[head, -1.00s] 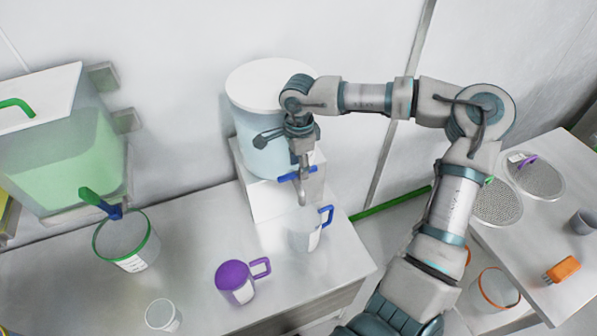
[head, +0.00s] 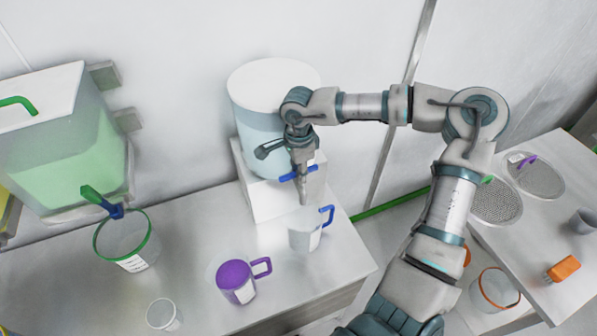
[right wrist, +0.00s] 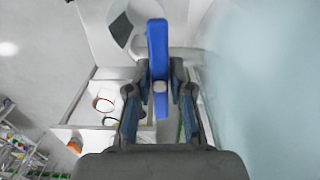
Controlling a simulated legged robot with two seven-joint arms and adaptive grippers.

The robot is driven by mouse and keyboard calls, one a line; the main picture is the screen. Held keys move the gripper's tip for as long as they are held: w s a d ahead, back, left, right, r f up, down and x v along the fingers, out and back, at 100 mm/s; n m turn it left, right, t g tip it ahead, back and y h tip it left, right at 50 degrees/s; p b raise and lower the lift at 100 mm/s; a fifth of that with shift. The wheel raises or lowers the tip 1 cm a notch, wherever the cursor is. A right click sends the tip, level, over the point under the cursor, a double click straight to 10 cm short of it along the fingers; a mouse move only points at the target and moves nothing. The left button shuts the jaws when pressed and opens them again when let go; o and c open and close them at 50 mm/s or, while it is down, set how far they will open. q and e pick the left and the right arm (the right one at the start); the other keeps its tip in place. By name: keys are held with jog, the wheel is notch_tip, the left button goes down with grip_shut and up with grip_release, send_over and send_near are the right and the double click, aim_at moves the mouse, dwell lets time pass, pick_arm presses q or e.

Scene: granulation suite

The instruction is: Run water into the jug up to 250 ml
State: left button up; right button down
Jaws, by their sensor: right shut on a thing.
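The jug (head: 304,238), pale with a blue handle (head: 327,216), stands upright on the bench below the tap of a white-lidded water tank (head: 255,120). I cannot read its scale or tell its water level. The tap's blue lever (head: 298,174) is at my right gripper (head: 299,164), in front of the tank. In the right wrist view the blue lever (right wrist: 158,45) runs between the two fingers of my right gripper (right wrist: 158,88), which is shut on it. The gripper hides part of the tap in the head view. My left gripper is not in view.
A purple mug (head: 236,280) and a small white cup (head: 162,315) stand on the bench (head: 200,240). A green-rimmed jug (head: 124,245) stands under a tank of green liquid (head: 75,150) at left. A side table (head: 530,240) at right holds sieves, a grey cup and an orange brush (head: 562,269).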

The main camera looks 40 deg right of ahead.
jog(key=n+b, duration=0.1)
jog(key=n, duration=0.2)
jog(key=shift+f, duration=0.1)
jog(key=shift+n, duration=0.3)
jog(key=c, duration=1.1)
grip_release()
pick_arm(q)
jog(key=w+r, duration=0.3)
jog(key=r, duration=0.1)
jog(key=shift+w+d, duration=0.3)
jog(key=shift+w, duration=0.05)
pick_arm(e)
jog(key=shift+o, duration=0.3)
jog(key=shift+w+d, duration=0.1)
notch_tip(320, 180, up, 12)
